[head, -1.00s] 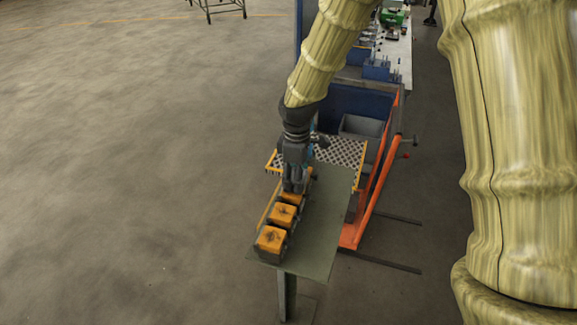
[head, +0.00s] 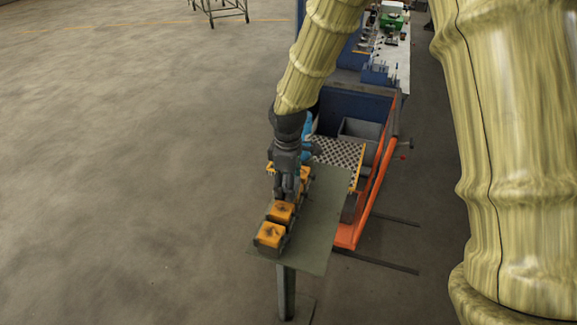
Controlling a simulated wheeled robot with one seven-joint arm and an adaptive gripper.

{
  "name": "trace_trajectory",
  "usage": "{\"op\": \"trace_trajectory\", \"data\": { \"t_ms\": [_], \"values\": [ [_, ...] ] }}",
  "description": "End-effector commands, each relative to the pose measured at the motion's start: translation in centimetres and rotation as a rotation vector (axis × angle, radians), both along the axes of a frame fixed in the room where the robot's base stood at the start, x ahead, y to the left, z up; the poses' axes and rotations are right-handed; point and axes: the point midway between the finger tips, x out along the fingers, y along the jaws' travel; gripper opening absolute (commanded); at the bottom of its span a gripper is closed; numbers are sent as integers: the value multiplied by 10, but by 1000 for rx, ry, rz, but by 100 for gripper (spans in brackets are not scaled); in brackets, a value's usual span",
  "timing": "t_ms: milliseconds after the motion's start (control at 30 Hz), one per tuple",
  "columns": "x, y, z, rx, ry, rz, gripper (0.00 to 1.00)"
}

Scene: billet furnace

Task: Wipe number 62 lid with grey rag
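Several orange-topped boxes stand in a row along the left side of a narrow grey-green table. The nearest box (head: 270,235) and the second box (head: 281,211) show their dark-marked lids; another box (head: 305,175) is partly hidden behind my gripper. The numbers on the lids are too small to read, so I cannot tell which is 62. My gripper (head: 286,196) points down just behind the second lid; I cannot tell whether it touches it. Its fingers look close together. No grey rag can be made out, and the fingertips are too small to show whether they hold one.
The table (head: 318,225) is bare on its right side and stands on a post. A workbench with tools lies farther back. The floor at left is open.

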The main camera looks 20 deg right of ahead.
Motion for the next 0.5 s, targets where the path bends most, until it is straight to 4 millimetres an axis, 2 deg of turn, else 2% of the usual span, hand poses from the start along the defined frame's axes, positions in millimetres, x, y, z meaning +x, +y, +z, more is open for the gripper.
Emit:
{"op": "trace_trajectory", "data": {
  "t_ms": [500],
  "values": [
    [-1, -1, 49, -1, 3, -1, 22]
  ]
}}
